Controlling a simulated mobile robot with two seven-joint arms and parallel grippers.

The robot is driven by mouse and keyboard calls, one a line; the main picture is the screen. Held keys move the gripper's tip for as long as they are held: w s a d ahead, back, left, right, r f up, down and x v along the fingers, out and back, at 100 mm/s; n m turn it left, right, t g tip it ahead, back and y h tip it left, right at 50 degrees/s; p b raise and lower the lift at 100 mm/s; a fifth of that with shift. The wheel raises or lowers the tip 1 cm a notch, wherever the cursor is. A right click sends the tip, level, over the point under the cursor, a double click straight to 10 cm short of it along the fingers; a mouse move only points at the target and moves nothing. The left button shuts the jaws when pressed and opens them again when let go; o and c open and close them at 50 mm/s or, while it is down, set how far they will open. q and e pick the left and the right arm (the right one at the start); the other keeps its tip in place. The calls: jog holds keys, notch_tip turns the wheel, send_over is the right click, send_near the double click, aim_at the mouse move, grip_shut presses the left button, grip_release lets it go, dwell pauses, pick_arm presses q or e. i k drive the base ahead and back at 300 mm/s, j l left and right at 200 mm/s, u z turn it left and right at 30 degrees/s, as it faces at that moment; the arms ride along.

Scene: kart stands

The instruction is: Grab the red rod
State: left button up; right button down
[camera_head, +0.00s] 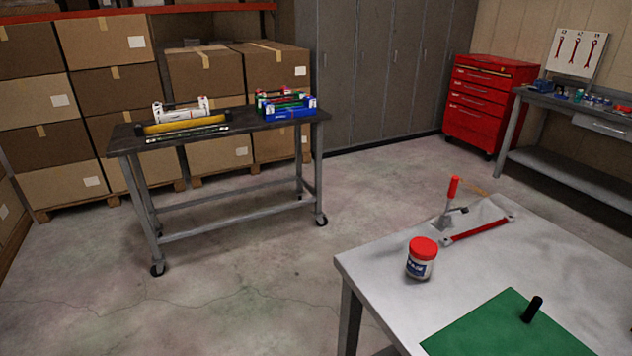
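A red rod (479,230) with pale metal ends lies at a slant on the light grey table (385,290) at the right. It is just in front of a grey clamp-like fixture with an upright red handle (453,188). I cannot tell whether the rod rests on the table or on the fixture's base. Neither of my grippers is in view.
A jar with a red lid (421,260) stands left of the rod. A wheeled dark-topped table (235,121) with coloured stands is farther back. Open floor (250,285) lies between the tables.

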aim_at(444, 242)
jog(key=u, duration=0.45)
jog(key=i+j+u, duration=0.1)
jog(key=i+u, duration=0.45)
jog(key=i+z, duration=0.15)
jog(key=i, duration=0.35)
jog(key=i+z, duration=0.15)
jog(key=i, duration=0.35)
jog(key=i+j+z, duration=0.2)
jog(key=i, duration=0.3)
jog(key=i+l+z, duration=0.1)
jog(key=i+z, duration=0.15)
jog(key=z, duration=0.15)
jog(key=i+z, duration=0.6)
jog(key=z, duration=0.2)
jog(key=i+j+z, duration=0.2)
jog(key=z, duration=0.2)
jog(key=i+l+z, duration=0.2)
jog(key=i+z, duration=0.55)
jog(key=i, duration=0.15)
jog(key=i+z, duration=0.4)
jog(key=i+j+z, duration=0.1)
jog(key=i+z, duration=0.2)
jog(key=i, duration=1.15)
jog(key=u, duration=0.5)
jog(key=i+u, duration=0.15)
jog(key=u, duration=0.3)
jog(key=l+u, duration=0.1)
jog(key=u, duration=0.4)
